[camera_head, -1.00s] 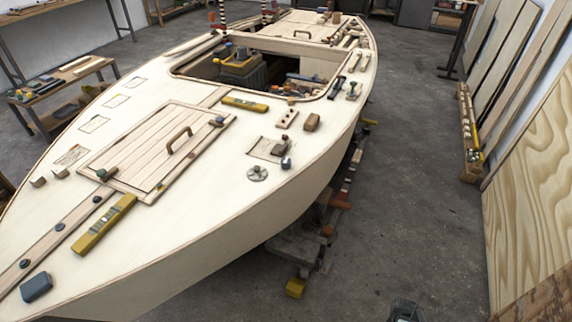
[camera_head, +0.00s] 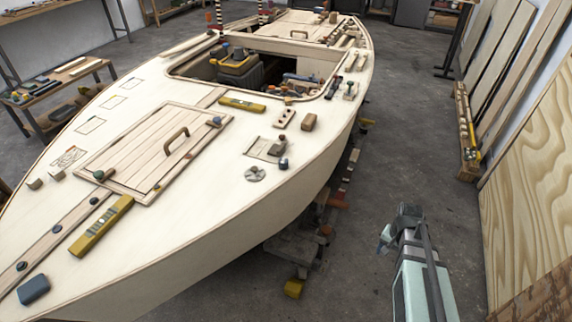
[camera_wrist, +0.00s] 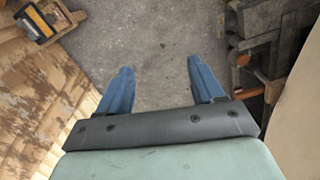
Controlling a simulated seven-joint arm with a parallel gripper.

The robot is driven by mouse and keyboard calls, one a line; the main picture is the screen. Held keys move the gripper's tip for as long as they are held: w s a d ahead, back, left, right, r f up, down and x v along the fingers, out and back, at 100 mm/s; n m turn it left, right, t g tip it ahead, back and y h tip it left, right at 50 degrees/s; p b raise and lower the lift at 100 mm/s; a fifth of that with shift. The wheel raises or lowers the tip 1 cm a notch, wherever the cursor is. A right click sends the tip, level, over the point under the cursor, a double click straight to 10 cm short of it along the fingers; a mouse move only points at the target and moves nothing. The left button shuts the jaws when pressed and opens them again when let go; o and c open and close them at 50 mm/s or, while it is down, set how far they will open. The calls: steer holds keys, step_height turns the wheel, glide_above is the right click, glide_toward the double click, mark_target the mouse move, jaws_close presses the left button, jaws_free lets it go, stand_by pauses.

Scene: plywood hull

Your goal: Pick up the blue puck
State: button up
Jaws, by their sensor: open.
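No thing in view is clearly the blue puck. Candidates on the pale hull deck (camera_head: 225,185) are a small dark blue cylinder (camera_head: 284,163) near the right edge and a dark blue rounded block (camera_head: 33,290) at the lower left. My gripper (camera_head: 384,238) is right of the hull, over the floor and apart from the deck. In the wrist view my gripper (camera_wrist: 160,68) has two blue fingers spread wide, with only bare floor between them. No puck shows there.
A yellow level (camera_head: 101,226) lies by the hatch (camera_head: 150,150). A plywood panel (camera_head: 530,190) leans at the right. Open floor (camera_head: 420,150) separates it from the hull.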

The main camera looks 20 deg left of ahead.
steer(key=w+a+r+m, duration=0.3)
steer(key=w+a+r, duration=0.35)
steer(key=a, duration=0.35)
steer(key=w+a+r+m, duration=0.3)
steer(key=w+a+r, duration=0.2)
steer(key=a+r, duration=0.4)
steer(key=s+a+r+m, duration=0.1)
steer(key=a+r+m, duration=0.2)
steer(key=a+r, duration=0.7)
steer(key=s+a+r+m, duration=0.1)
steer(key=a+r+m, duration=0.35)
steer(key=a, duration=0.85)
steer(key=n, duration=0.1)
glide_above(283, 160)
steer(key=f, duration=0.6)
steer(key=shift+d+f, duration=0.2)
steer(key=shift+d, duration=0.05)
steer(key=shift+a+f, duration=0.2)
steer(key=shift+f, duration=2.45)
steer(key=c, duration=1.1)
steer(key=shift+r, duration=0.15)
step_height(283, 160, up, 10)
steer(key=shift+f, duration=0.1)
